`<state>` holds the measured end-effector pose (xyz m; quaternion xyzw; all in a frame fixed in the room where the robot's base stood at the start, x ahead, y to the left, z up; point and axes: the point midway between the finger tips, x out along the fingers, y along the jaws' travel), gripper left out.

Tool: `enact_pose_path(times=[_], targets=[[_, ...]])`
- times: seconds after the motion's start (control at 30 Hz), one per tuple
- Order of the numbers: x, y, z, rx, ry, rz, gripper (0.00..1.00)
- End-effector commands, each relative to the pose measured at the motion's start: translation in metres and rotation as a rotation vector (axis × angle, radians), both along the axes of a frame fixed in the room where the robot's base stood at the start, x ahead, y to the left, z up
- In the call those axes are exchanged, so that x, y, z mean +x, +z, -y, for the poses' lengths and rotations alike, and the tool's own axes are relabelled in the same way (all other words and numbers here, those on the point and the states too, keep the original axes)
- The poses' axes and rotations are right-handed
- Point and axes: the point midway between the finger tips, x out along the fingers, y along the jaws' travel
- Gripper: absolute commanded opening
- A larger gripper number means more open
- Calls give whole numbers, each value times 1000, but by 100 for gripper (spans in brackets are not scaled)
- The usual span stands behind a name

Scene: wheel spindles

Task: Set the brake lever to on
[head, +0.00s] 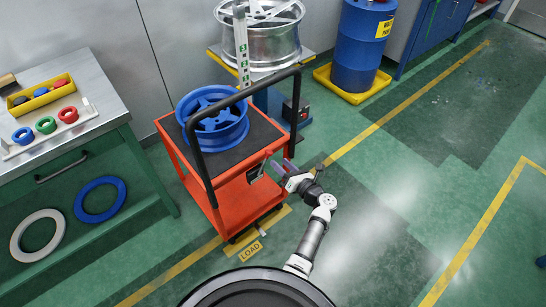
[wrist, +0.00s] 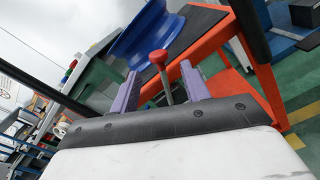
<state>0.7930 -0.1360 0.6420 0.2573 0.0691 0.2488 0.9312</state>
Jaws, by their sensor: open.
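The brake lever (wrist: 160,63) has a red ball knob on a thin metal stem. In the wrist view it stands between the two purple fingers of my gripper (wrist: 160,82), with a gap on both sides. The knob shows beyond the fingertips. My gripper is open and not closed on the lever. In the head view my gripper (head: 278,166) is at the right side of the orange cart (head: 226,203), near a small dark plate (head: 255,173) on that side. The lever is too small to make out clearly there, so I cannot tell its setting.
A blue wheel (head: 222,131) lies on the cart's top, under a black handle bar (head: 201,153). Behind stand a metal wheel (head: 260,52) and a blue drum (head: 361,48). A green workbench (head: 100,165) is at the left.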

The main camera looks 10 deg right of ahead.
Motion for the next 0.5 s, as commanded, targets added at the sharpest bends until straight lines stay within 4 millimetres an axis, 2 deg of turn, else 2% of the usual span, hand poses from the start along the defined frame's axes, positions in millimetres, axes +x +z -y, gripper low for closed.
enact_pose_path(times=[0.03,0.2,0.33,0.5], targets=[[-12,-2,7,-2,-3,-1,46],[-38,-1,23,-1,-3,0,46],[-50,-1,29,0,-1,0,46],[-56,0,32,0,-1,1,46]])
